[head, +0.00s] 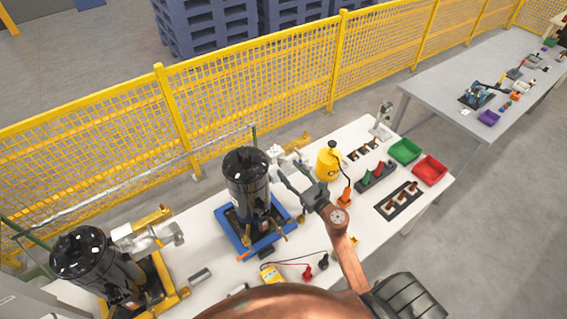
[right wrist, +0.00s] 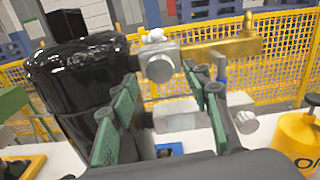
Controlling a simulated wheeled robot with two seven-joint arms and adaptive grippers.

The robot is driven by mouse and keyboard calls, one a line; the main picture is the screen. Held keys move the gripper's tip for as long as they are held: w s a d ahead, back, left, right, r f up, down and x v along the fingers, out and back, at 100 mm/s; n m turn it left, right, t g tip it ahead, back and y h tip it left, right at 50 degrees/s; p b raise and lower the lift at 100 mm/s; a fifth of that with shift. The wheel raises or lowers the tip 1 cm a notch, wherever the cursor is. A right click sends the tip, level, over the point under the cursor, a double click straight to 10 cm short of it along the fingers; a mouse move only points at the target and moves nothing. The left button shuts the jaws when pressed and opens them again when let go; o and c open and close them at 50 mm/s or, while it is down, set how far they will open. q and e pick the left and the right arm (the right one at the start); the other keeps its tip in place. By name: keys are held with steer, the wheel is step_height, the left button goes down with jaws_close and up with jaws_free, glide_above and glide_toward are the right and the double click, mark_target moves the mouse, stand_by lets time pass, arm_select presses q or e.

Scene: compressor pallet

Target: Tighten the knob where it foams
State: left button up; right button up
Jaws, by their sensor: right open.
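A black compressor (head: 247,178) stands on a blue pallet (head: 228,238). Its grey valve with a round knob (right wrist: 160,67) and a brass pipe (right wrist: 222,52) shows in the right wrist view. White foam (right wrist: 153,36) sits on top of the fitting just above that knob. My right gripper (head: 291,182) is open beside this compressor, its fingers pointing at the valve. In the right wrist view the green-padded fingers (right wrist: 168,90) stand apart on either side of the knob, with nothing visibly gripped. A second black compressor (head: 82,257) with a grey valve (head: 150,238) stands at the left. My left gripper is not in view.
A yellow spray bottle (head: 328,163) stands right of my gripper. Tool holders, a green bin (head: 404,151) and a red bin (head: 430,170) fill the table's right end. A yellow meter (head: 270,274) lies in front. A yellow mesh fence (head: 240,103) runs behind.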

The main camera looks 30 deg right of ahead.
mark_target(284, 164)
steer(key=shift+w+r, duration=0.1)
steer(key=shift+w, duration=1.15)
steer(key=shift+w+a, duration=0.1)
steer(key=shift+w, duration=0.5)
steer(key=c, duration=1.2)
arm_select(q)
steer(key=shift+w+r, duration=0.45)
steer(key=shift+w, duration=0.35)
arm_select(e)
steer(key=shift+o, duration=0.2)
